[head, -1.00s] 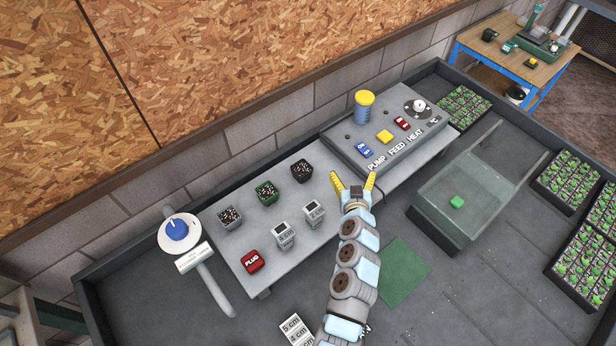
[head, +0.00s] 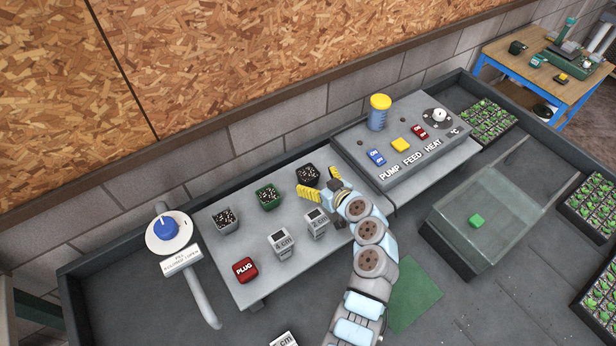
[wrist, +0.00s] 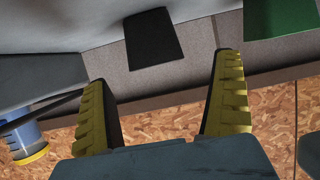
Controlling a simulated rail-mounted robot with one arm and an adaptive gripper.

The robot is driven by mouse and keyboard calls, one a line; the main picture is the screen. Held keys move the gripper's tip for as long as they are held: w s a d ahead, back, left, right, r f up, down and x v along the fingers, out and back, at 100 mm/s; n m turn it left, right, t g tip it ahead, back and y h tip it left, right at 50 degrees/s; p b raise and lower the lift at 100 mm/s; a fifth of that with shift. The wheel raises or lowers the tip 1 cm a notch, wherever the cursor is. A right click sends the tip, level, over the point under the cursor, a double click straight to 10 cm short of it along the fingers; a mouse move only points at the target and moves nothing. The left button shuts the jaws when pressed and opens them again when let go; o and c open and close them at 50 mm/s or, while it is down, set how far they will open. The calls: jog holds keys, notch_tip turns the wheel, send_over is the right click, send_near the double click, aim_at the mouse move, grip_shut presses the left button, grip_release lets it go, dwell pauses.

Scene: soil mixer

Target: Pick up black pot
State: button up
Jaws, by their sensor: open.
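The black pot (head: 307,175), filled with speckled soil, stands on the back right part of the grey raised shelf. In the wrist view, which looks upside down, the black pot (wrist: 152,38) appears beyond the fingertips and sideways between them. My gripper (head: 318,183) has yellow ridged fingers spread apart, close to the pot on its near right side. In the wrist view my gripper (wrist: 164,68) is open with nothing between its fingers. In the head view the fingers partly overlap the pot's lower edge; I cannot tell whether they touch it.
A green pot (head: 268,196) and a grey pot (head: 225,219) stand left of the black pot. Two labelled grey blocks (head: 280,243) (head: 316,222) and a red plug block (head: 245,270) are in front. The control panel (head: 350,150) is to the right; the wall lies behind.

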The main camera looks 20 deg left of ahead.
aim_at(303, 169)
jog(key=shift+x, duration=2.6)
jog(key=shift+w+d+r, duration=0.1)
jog(key=shift+w+r, duration=0.05)
jog(key=shift+w, duration=0.05)
jog(key=shift+c, duration=0.2)
jog(key=c, duration=1)
